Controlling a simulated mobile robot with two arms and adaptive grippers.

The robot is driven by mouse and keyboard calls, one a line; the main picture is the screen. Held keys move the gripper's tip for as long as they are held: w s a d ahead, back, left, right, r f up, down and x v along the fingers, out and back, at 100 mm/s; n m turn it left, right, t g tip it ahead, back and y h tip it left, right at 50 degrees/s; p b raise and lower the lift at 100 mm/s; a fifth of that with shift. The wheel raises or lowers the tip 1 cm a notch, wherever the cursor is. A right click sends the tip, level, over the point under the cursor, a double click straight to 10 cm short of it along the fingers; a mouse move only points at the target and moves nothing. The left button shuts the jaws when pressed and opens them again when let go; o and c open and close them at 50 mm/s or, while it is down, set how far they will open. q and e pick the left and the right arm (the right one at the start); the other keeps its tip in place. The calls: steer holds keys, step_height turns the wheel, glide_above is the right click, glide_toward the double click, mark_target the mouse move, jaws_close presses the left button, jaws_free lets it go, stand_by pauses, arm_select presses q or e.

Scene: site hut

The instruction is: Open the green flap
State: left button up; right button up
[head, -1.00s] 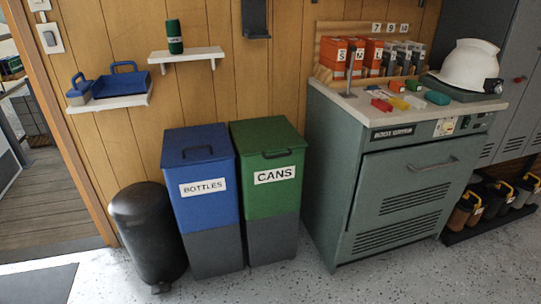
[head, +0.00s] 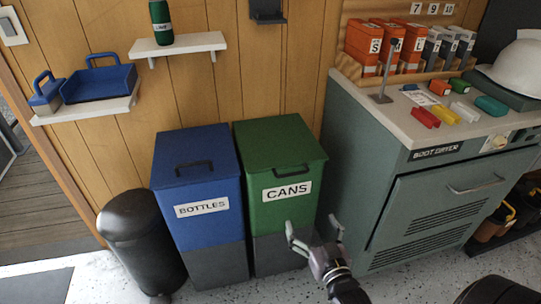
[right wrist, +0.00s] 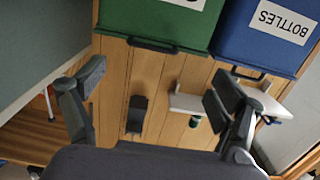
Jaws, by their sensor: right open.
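The green flap (head: 279,150) is the lid and upper front of the bin labelled CANS, which has a dark grey lower body (head: 279,253). The flap is closed, with a black handle (head: 291,170) at its front top edge. My right gripper (head: 314,229) is open and empty, in front of the CANS bin and below its label in the head view. In the right wrist view the picture is upside down; the green flap (right wrist: 165,22) and its handle (right wrist: 153,46) show beyond the open fingers. My left gripper is not in view.
A blue BOTTLES bin (head: 195,165) stands close on the left, with a black pedal bin (head: 142,243) beyond it. The boot dryer cabinet (head: 435,200) stands on the right. A small shelf (head: 180,45) hangs above the bins.

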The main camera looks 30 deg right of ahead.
mark_target(292, 175)
steer(key=shift+o, duration=0.8)
steer(key=shift+w+d+r+t, duration=0.2)
steer(key=shift+w+r, duration=0.1)
steer(key=shift+r, duration=0.15)
steer(key=shift+w+d+r+t, duration=0.15)
steer(key=shift+w+r, duration=0.1)
steer(key=shift+r, duration=0.2)
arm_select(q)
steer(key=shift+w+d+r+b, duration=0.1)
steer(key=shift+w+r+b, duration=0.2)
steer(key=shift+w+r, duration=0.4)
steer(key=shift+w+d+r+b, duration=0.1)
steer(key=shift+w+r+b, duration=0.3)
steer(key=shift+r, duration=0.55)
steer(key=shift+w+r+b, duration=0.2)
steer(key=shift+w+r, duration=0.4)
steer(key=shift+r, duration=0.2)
arm_select(e)
steer(key=shift+x, duration=8.25)
steer(key=shift+f, duration=0.1)
steer(key=shift+c, duration=0.4)
steer(key=c, duration=1.3)
